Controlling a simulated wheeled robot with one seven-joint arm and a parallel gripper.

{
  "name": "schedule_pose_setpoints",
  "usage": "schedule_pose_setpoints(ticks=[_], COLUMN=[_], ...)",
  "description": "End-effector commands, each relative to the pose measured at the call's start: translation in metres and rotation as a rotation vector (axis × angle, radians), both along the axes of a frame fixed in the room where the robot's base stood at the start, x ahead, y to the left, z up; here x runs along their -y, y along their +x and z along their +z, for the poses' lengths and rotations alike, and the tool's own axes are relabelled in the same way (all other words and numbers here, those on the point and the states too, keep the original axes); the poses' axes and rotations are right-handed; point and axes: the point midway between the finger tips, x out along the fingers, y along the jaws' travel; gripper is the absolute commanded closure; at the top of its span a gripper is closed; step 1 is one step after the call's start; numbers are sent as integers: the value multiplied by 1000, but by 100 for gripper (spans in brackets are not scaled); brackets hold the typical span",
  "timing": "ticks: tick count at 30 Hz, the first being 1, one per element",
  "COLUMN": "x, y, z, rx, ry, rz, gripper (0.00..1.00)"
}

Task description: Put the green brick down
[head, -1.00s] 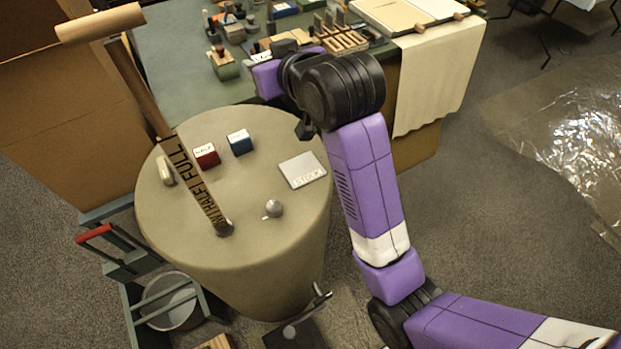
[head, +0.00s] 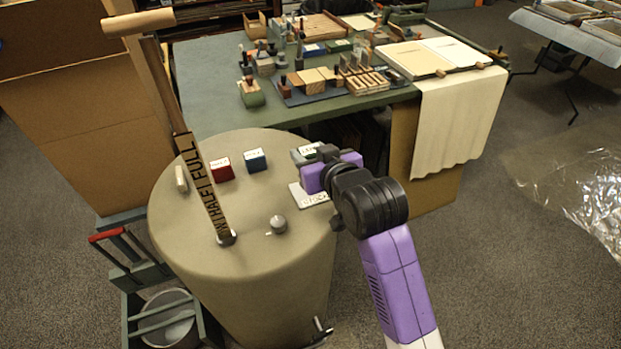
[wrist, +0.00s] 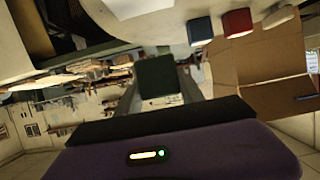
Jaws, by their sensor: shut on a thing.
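The green brick (wrist: 157,79) shows dark green between my fingers in the wrist view. In the head view the brick (head: 304,149) shows a pale lettered face, partly covered by my gripper (head: 318,160). My gripper is shut on it, over the right back part of the round drum top (head: 185,235). The pale plate marked STOCK (head: 312,198) lies just below the gripper in the head view, partly hidden by my arm. I cannot tell whether the brick touches the drum top.
A red brick (head: 220,170) and a blue brick (head: 255,160) stand left of my gripper. A grey knob (head: 278,224) and a tall lettered gauge stick (head: 208,190) are also on the drum top. A green table (head: 210,75) with stamps and trays stands behind.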

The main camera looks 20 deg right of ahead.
Motion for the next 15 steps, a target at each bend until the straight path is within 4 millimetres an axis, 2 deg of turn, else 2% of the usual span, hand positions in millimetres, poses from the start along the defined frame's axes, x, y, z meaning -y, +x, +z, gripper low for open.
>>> schedule_pose_setpoints(ticks=[1,3,10,15], x=[0,0,0,0], y=[-1,-1,0,0], z=[-12,-21,-39,-64], rx=[-4,-2,-1,-3], ry=[0,0,0,0], rz=[1,1,1,1], gripper=[95,95,95,95])
